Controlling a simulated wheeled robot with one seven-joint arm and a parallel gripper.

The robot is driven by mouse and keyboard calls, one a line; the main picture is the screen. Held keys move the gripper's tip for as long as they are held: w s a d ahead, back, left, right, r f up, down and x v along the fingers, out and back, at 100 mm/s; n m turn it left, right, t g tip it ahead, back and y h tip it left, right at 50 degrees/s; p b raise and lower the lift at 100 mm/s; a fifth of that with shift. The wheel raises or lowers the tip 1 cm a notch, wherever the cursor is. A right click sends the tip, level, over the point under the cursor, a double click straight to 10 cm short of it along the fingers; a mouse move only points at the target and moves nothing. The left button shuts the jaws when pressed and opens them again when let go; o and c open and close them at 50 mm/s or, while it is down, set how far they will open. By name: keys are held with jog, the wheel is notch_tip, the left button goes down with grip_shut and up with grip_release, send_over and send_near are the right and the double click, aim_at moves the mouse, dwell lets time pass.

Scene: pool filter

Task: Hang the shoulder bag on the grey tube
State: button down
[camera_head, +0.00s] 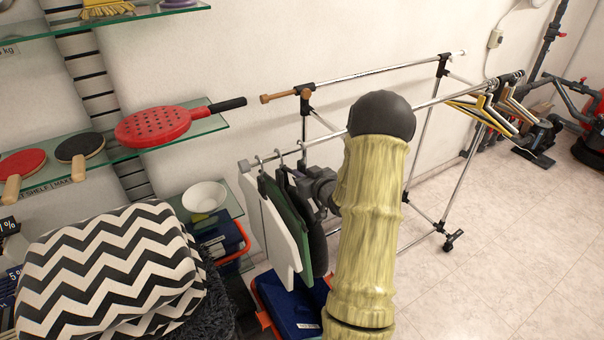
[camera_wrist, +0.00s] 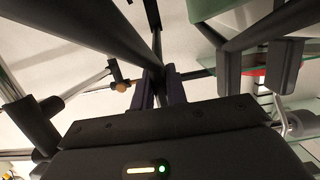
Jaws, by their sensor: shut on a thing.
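My gripper (camera_head: 316,187) is partly hidden by my arm in the head view, at the near end of a clothes rack. In the wrist view its two fingers (camera_wrist: 160,88) are close together, with dark strap-like bands running to them. They appear shut on the strap of the dark shoulder bag (camera_head: 313,228). This bag hangs beside a green item (camera_head: 293,225) and a white item (camera_head: 268,220). The grey tube (camera_head: 430,103) is the rack's front rail. Hooks sit over its near end. Whether the strap touches the tube I cannot tell.
A second rail (camera_head: 375,72) runs behind, along the wall. Several hangers (camera_head: 490,110) hang at the tube's far end. At left are glass shelves (camera_head: 150,143) with paddles, a white bowl (camera_head: 205,197) and a zigzag-patterned cushion (camera_head: 105,265). The tiled floor (camera_head: 500,240) at right is clear.

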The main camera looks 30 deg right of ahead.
jog(key=shift+f, duration=0.1)
jog(key=c, duration=1.3)
grip_release()
jog(key=shift+s, duration=0.1)
jog(key=b+v, duration=0.3)
jog(key=v, duration=1.4)
jog(key=shift+s, duration=0.15)
jog(key=shift+a, duration=0.1)
